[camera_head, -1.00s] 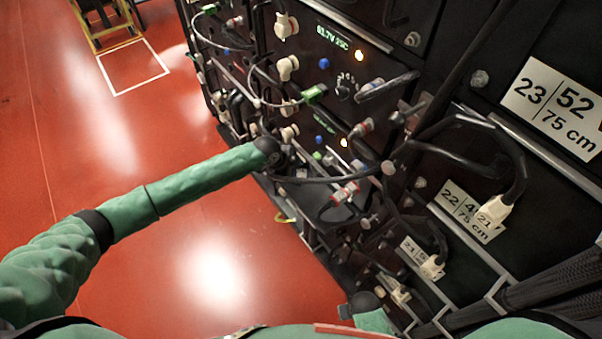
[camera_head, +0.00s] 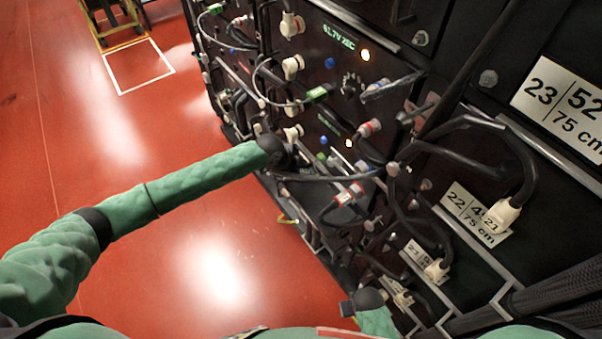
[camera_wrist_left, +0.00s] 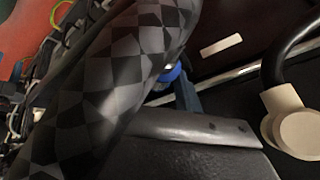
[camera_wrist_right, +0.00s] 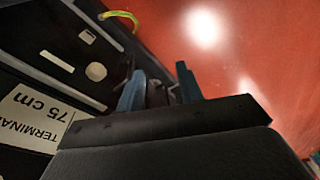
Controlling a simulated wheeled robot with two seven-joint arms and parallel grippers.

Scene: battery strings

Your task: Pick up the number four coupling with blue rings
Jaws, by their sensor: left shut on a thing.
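My left gripper (camera_head: 302,172) is at the rack front, at the end of the green arm. In the left wrist view, one blue-grey finger of the left gripper (camera_wrist_left: 186,92) shows beside a blue-ringed coupling (camera_wrist_left: 170,73). The gripper is shut on this coupling. A thick checkered cable sleeve (camera_wrist_left: 125,70) crosses close to the camera and hides most of the coupling and the other finger. The coupling's number cannot be read. My right gripper (camera_wrist_right: 160,90) is open and empty, low beside the rack; its wrist shows in the head view (camera_head: 362,305).
Couplings with red rings (camera_head: 348,195) hang on cables at the rack front. White plugs (camera_head: 503,213) and black cable loops (camera_head: 520,160) stick out on the right. A number label (camera_head: 565,108) is on the rack. The red floor (camera_head: 150,250) is clear at left.

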